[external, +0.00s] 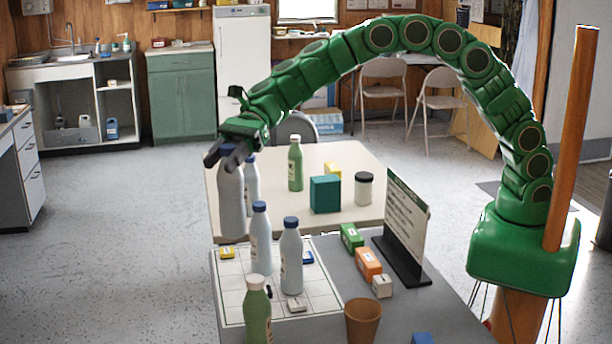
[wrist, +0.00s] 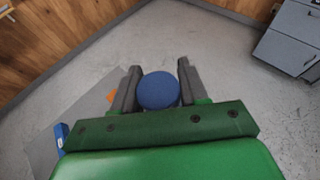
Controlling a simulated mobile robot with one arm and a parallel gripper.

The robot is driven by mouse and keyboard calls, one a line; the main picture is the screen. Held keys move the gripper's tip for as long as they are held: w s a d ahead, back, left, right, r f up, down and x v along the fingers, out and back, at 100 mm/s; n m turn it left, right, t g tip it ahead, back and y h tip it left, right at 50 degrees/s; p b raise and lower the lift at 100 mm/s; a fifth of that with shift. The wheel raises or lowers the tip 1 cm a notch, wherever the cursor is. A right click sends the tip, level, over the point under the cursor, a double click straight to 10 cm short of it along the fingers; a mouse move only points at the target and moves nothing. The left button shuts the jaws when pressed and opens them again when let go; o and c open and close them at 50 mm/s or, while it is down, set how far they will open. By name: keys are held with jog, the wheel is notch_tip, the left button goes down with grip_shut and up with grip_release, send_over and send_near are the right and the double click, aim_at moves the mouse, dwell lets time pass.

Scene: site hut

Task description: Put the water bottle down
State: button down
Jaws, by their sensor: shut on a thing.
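My gripper (external: 228,152) is shut on a white water bottle (external: 231,205) near its top, at the left edge of the far pale table (external: 340,225). The bottle is upright; I cannot tell whether its base touches anything. In the wrist view its round blue cap (wrist: 158,90) sits between the fingers of my gripper (wrist: 158,92). A similar blue-capped bottle (external: 252,188) stands just behind it. Two more blue-capped bottles, one (external: 261,245) and another (external: 291,265), stand on the gridded mat (external: 322,275) on the near grey table.
The near table holds another green bottle (external: 257,318), a brown cup (external: 363,320), small boxes (external: 368,263) and a sign (external: 405,225). Open floor lies left.

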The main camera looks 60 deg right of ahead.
notch_tip(320, 180, down, 21)
dwell(1.1)
jog(key=c, duration=0.6)
grip_release()
jog(key=v, duration=1.2)
jog(key=shift+r, duration=0.1)
